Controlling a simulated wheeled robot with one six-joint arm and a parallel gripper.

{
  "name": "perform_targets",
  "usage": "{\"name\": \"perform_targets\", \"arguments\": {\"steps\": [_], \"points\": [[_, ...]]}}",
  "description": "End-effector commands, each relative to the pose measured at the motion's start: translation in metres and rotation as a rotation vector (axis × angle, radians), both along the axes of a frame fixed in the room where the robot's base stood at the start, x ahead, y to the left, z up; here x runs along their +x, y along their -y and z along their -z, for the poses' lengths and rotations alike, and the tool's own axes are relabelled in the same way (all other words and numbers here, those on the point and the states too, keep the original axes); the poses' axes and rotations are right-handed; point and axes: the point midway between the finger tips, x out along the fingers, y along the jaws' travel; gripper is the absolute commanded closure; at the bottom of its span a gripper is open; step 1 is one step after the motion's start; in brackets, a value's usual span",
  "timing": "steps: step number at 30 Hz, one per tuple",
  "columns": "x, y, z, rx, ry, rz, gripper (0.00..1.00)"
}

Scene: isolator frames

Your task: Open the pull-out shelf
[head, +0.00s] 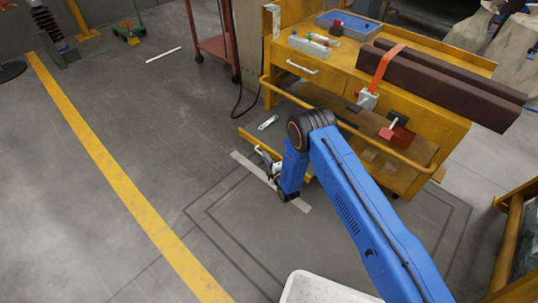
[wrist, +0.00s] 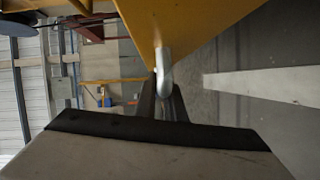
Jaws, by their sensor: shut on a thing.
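The pull-out shelf (head: 254,142) is low on the yellow workbench cart; its yellow front edge stands out a little from the cart's front. A small metal item (head: 268,122) lies behind that edge. My gripper (head: 265,162) is at the shelf's front, partly hidden by my blue arm. In the wrist view, the shelf's yellow front panel (wrist: 205,45) fills the top, and a metal handle (wrist: 163,68) stands out from it. My gripper (wrist: 166,104) is shut on this handle. The panel's far end is hidden behind my arm in the head view.
The cart's top (head: 345,58) carries a blue tray (head: 348,25), dark beams (head: 450,80) and small tools. A yellow rail (head: 350,130) runs along its front above the shelf. Grey floor (head: 120,190) in front is clear.

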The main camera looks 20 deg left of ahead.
Motion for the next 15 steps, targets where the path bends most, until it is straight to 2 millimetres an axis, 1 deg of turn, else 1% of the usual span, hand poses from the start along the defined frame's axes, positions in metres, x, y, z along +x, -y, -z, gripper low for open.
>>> {"name": "perform_targets", "arguments": {"steps": [11,12,13,14,15], "points": [[-0.0023,0.0,0.0016,-0.002,-0.002,0.0,1.0],[-0.0022,0.0,0.0016,-0.002,-0.002,0.0,0.86],[-0.0022,-0.0001,0.0014,-0.002,-0.002,0.0,0.79],[-0.0022,-0.0001,0.0014,-0.002,-0.002,0.0,0.72],[-0.0022,-0.0002,0.0012,-0.002,-0.001,0.001,0.72]]}}
